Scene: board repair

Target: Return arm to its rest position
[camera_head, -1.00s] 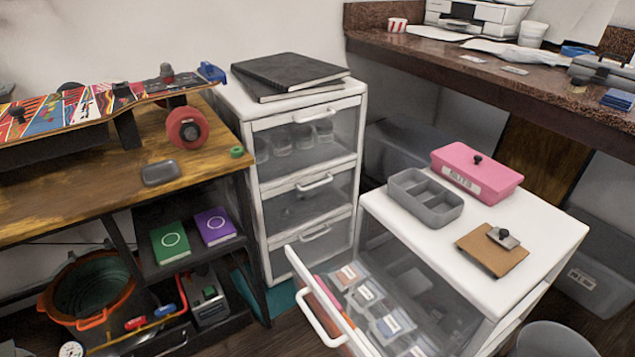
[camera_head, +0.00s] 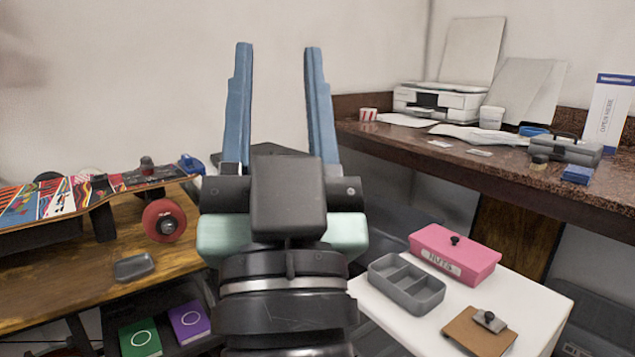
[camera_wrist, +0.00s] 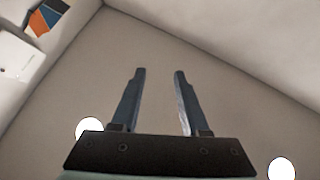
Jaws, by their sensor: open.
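My gripper (camera_head: 279,75) stands upright in the middle of the head view, its two blue fingers wide apart and pointing up. Nothing is between the fingers. In the wrist view my gripper (camera_wrist: 157,75) is also open and empty, facing bare pale walls.
A skateboard (camera_head: 85,197) lies on the wooden bench (camera_head: 60,262) at left. A granite counter (camera_head: 480,166) with a printer (camera_head: 440,101) stands behind.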

